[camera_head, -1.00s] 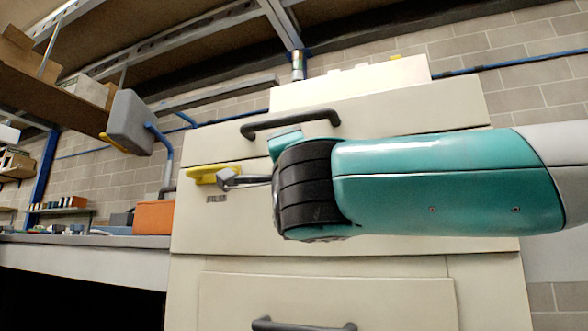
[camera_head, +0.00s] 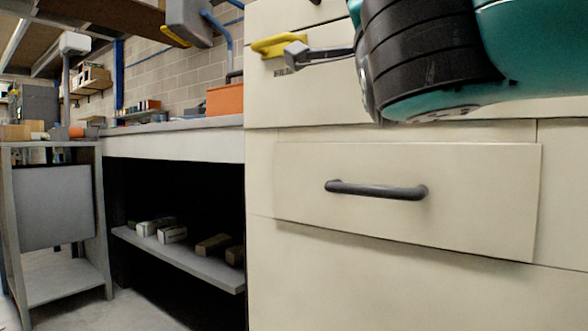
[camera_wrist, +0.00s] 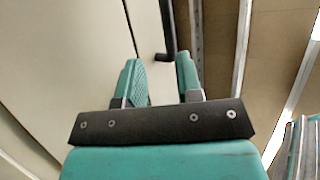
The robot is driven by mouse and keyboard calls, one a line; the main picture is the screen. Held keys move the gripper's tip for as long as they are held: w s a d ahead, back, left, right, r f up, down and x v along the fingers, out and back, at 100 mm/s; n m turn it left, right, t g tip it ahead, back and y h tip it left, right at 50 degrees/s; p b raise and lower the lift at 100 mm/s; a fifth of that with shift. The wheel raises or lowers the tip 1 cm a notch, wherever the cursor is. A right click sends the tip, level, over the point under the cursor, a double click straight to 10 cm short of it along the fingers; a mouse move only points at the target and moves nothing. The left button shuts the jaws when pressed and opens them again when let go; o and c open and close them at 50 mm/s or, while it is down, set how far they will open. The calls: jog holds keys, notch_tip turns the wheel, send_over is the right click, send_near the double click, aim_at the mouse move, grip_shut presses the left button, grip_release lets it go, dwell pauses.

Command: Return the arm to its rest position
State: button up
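My arm (camera_head: 520,50), teal with a black ribbed joint, reaches in from the upper right of the head view, in front of a cream cabinet. My gripper (camera_wrist: 162,76) shows in the wrist view with its two teal fingers apart and nothing between them. A dark handle (camera_wrist: 168,36) on a cream panel (camera_wrist: 90,50) lies beyond the fingertips; I see no contact.
A cream drawer front (camera_head: 470,215) with a dark bar handle (camera_head: 376,190) is below my arm. A yellow handle (camera_head: 277,45) is on the cabinet. A workbench (camera_head: 175,146) with a lower shelf (camera_head: 185,262) and a grey stand (camera_head: 52,206) are left. Some floor shows at lower left.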

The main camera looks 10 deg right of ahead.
jog(key=w+f+n+g+y+p, duration=0.6)
jog(key=f+n+g+p, duration=0.1)
jog(key=p, duration=0.1)
jog(key=s+f+n+g+y+p, duration=0.25)
jog(key=f+n+g+p, duration=0.35)
jog(key=f+g, duration=0.3)
jog(key=s+a+f+n+g+p, duration=0.1)
jog(key=s+f+n+g+p, duration=0.3)
jog(key=s, duration=0.6)
jog(key=s+f+n+g+p, duration=0.35)
jog(key=s+n+g, duration=0.2)
jog(key=s, duration=0.55)
notch_tip(320, 180, up, 38)
jog(key=p, duration=3.7)
jog(key=shift+s+a+g+y+p, duration=0.15)
jog(key=shift+s+g+y+p, duration=0.2)
jog(key=shift+g+y+p, duration=0.1)
